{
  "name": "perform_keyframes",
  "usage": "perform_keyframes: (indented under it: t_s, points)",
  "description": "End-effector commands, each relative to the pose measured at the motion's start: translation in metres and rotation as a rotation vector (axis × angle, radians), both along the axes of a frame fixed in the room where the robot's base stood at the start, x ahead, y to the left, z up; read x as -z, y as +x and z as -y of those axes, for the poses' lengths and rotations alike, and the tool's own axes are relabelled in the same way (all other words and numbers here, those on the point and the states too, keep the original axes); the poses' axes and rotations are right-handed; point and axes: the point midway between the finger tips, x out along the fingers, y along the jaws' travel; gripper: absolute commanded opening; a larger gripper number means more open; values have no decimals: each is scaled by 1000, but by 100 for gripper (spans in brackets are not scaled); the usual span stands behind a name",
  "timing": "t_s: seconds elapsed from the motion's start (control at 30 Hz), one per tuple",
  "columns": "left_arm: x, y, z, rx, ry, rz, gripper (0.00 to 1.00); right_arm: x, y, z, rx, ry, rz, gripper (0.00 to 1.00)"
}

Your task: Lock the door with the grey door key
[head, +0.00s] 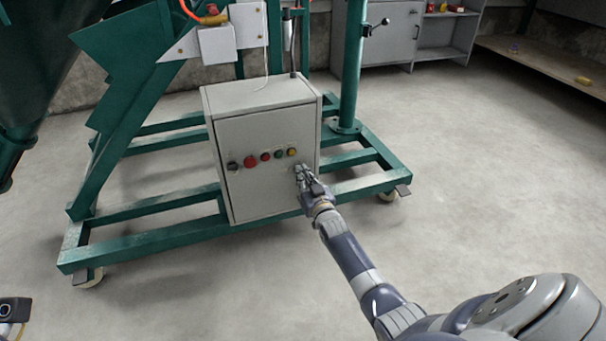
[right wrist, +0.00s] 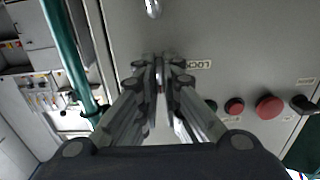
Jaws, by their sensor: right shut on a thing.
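The grey control box (head: 245,185) stands on the green frame with its door (head: 270,190) flush in its front. My right gripper (head: 299,172) is at the right side of this door, near its edge. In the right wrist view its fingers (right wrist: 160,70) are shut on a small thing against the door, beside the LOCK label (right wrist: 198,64). I take this to be the grey door key; the fingers hide most of it and the keyhole.
A row of buttons, including a red one (head: 250,161), and a black knob (head: 232,166) sit on the door. A silver part (right wrist: 153,8) shows on the door in the right wrist view. The green frame (head: 150,248) surrounds the box; open floor lies to the right.

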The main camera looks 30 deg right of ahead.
Motion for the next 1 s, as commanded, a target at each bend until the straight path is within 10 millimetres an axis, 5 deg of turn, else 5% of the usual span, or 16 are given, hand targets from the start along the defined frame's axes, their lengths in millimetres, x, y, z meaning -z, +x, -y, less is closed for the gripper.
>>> perform_keyframes:
  t_s: [0.53,0.63,1.0]
  points:
    - [2,0,0,1,-1,-7,0,1,0,0,0,-23,-7,0]
    - [2,0,0,1,-1,-7,0,1,0,0,0,-23,-7,27]
    - [1,-1,-1,-1,2,-2,0,0,-1,0,0,-21,-5,27]
